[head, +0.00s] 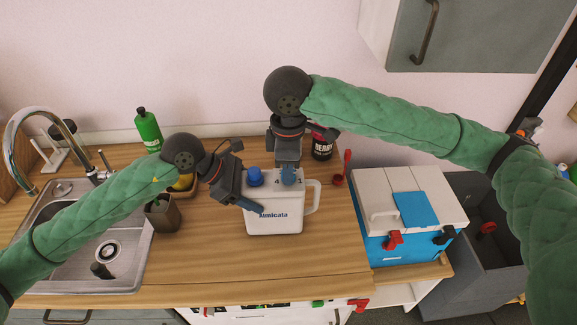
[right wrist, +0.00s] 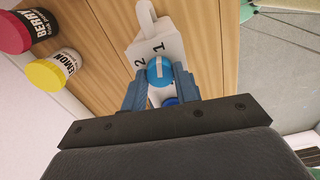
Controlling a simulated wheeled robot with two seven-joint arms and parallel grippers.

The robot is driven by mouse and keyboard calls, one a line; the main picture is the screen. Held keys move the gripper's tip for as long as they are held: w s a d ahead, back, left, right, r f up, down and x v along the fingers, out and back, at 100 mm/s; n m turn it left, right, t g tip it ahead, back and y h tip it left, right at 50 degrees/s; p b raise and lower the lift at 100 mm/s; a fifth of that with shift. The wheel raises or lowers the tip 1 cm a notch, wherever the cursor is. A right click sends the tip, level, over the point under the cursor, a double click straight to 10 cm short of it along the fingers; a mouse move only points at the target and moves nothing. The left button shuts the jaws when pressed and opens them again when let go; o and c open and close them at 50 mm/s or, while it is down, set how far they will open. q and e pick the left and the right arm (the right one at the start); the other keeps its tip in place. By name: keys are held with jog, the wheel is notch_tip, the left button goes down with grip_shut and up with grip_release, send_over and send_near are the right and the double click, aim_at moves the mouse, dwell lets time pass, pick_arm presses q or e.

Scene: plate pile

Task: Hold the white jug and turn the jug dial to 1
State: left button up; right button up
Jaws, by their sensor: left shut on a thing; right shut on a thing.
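The white jug (head: 285,220) stands upright on the wooden counter, its handle to the right. My right gripper (head: 289,174) points down from above and is shut on the blue jug dial (head: 289,178). In the right wrist view the dial (right wrist: 160,68) sits between the fingertips (right wrist: 160,80). Its white mark runs nearly up and down, the upper end close to the printed 1; the 2 is left of it. A second blue knob (head: 254,176) is on the jug's top left.
A sink (head: 85,250) and green bottle (head: 148,130) are at the left. A dark jar (head: 322,148) stands behind the jug. A white and blue box (head: 400,210) is at the right. The counter in front of the jug is clear.

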pick_arm(q)
jog(key=shift+s, duration=0.1)
dwell(0.5)
pick_arm(e)
jog(key=o, duration=1)
notch_tip(320, 180, up, 12)
jog(key=shift+r, duration=0.1)
pick_arm(q)
jog(key=o, duration=1.8)
